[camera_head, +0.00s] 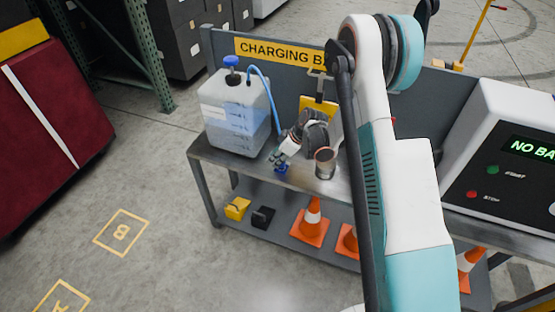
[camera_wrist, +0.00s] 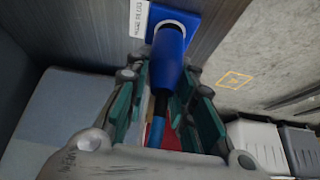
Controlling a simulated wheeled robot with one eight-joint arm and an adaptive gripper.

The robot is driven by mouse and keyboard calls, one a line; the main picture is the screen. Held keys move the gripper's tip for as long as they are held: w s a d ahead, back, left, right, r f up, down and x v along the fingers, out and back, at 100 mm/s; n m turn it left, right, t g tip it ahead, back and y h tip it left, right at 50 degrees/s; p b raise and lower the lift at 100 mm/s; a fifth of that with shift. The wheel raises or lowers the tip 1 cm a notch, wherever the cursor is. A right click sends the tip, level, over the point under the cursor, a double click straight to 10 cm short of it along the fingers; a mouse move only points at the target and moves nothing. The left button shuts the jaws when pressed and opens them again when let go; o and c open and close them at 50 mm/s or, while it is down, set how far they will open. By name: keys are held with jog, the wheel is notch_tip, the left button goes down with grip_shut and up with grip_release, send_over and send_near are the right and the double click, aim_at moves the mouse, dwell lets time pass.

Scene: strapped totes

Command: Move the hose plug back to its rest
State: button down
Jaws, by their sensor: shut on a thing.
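The blue hose plug (camera_wrist: 168,55) is between the fingers of my gripper (camera_wrist: 165,80) in the wrist view. Its far end meets a white ring on a blue square base (camera_wrist: 188,19), which looks like the rest; I cannot tell how deep it sits. A black neck and blue hose run from the plug back between the fingers. In the head view my gripper (camera_head: 281,157) points down over the bench's front edge, with a blue piece (camera_head: 282,168) just under it. The hose (camera_head: 262,75) arches from the jug (camera_head: 236,115); its lower part is hidden.
A white label (camera_wrist: 140,18) lies beside the base. Cones (camera_head: 311,222) and yellow and black blocks stand on the lower shelf. Floor at left is clear.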

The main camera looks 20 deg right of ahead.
notch_tip(320, 180, up, 19)
jog(key=p, duration=0.6)
jog(key=shift+r+p, duration=0.15)
jog(key=shift+p, duration=0.2)
notch_tip(320, 180, down, 13)
jog(key=b, duration=0.4)
jog(key=shift+f, duration=0.2)
jog(key=shift+f+b, duration=1.6)
jog(key=shift+f, duration=1.15)
jog(key=shift+f, duration=0.55)
jog(key=c, duration=1.3)
grip_release()
